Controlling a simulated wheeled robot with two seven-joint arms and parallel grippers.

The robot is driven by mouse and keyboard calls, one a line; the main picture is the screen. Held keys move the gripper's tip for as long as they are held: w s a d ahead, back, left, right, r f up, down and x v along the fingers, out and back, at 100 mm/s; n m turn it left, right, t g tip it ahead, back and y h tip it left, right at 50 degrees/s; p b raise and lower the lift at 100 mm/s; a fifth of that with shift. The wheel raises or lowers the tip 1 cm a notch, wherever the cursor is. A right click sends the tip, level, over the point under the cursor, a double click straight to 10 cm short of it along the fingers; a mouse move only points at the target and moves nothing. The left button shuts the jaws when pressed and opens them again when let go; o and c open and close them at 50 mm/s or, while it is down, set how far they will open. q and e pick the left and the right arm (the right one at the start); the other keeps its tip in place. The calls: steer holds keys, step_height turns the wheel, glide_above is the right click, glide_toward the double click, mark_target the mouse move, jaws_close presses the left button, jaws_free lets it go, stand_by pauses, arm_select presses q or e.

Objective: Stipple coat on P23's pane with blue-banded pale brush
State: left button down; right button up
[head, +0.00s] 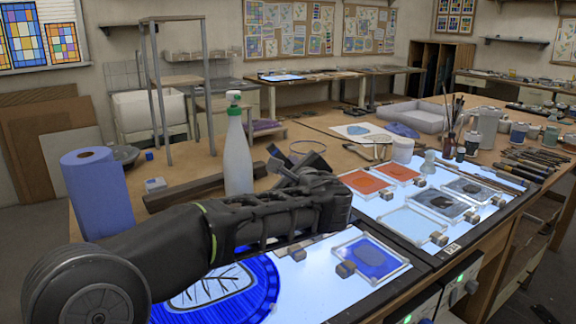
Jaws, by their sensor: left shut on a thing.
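My left gripper (282,167) is in the middle of the view, just right of the white bottle, at the far end of my dark arm. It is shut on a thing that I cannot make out. I cannot pick out a blue-banded pale brush; several brushes (453,106) stand in a jar at the back right. A small label (452,247) on the light table's front edge is too small to read surely. Near it lies a pale blue pane (412,222). A deep blue pane (371,256) lies nearer. I cannot tell which is P23's. My right gripper is not in view.
Red-orange panes (365,182) and grey panes (437,203) lie on the lit table. A green-capped white bottle (238,150) and blue paper roll (97,194) stand left. A round blue tree panel (215,297) lies partly under my arm. Tools (525,160) crowd the right.

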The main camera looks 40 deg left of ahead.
arm_select(q)
step_height(320, 180, down, 4)
steer(key=b, duration=0.3)
steer(key=shift+f, duration=0.2)
steer(key=shift+d+f, duration=0.2)
steer(key=shift+f, duration=0.15)
steer(key=d, duration=0.2)
steer(key=shift+s+d+r, duration=0.3)
steer(key=shift+s, duration=0.1)
steer(key=s, duration=0.2)
steer(key=s+a+b, duration=0.1)
steer(key=s, duration=0.1)
steer(key=s+a+b, duration=0.1)
steer(key=s, duration=0.2)
steer(key=shift+f, duration=0.35)
steer(key=shift+w, duration=0.15)
steer(key=shift+f+b, duration=0.4)
steer(key=shift+b, duration=0.3)
stand_by(0.4)
